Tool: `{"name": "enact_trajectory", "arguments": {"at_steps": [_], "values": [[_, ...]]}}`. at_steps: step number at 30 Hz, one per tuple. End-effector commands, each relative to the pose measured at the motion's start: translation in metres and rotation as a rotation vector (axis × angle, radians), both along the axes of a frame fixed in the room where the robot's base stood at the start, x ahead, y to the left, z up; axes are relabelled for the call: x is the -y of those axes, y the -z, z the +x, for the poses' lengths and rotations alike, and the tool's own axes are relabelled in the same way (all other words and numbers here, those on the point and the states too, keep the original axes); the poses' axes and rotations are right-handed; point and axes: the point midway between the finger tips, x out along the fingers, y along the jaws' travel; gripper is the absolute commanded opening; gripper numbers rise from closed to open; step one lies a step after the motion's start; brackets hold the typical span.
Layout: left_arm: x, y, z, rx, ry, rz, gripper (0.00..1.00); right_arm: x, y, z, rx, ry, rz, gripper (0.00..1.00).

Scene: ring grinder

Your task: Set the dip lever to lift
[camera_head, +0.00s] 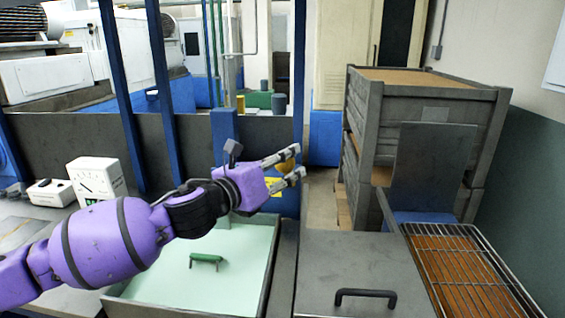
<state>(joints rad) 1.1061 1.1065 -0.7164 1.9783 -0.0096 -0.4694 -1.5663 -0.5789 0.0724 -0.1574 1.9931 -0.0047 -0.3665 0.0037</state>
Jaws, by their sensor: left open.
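My left gripper (300,161) reaches in from the left on its purple arm, its two fingers apart and pointing right. A small orange-yellow knob (287,165) shows between the fingers; it may be the end of the dip lever, but I cannot tell. I cannot see whether the fingers touch it. Behind and below the gripper is a blue panel (288,204) with a yellow label, partly hidden by the hand. No lever marking for lift is readable. My right gripper is not in view.
A pale green tank (240,285) with a green handle (206,259) lies below my arm. A grey lid (325,260) with a black handle (365,293) is right of it. A wire rack (465,270) and stacked crates (420,95) stand right. A dial meter (97,178) is left.

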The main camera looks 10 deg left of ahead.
Motion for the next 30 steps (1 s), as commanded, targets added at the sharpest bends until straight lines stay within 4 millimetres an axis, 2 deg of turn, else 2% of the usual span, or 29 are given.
{"name": "enact_trajectory", "arguments": {"at_steps": [9, 18, 20, 26, 30], "values": [[0.002, 0.0, 0.003, 0.001, 0.001, 0.001, 0.46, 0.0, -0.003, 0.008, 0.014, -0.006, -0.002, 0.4], [0.002, 0.0, 0.003, 0.001, 0.002, 0.0, 0.06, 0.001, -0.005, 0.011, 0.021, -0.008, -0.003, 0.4], [0.003, 0.0, 0.003, 0.001, 0.002, 0.0, 0.0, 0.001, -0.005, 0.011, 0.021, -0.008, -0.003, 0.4], [0.003, 0.002, 0.001, 0.003, 0.004, -0.002, 0.0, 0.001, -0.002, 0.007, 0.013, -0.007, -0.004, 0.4], [0.004, 0.013, -0.003, 0.02, 0.006, -0.003, 0.0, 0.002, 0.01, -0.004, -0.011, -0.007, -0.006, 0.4]]}}
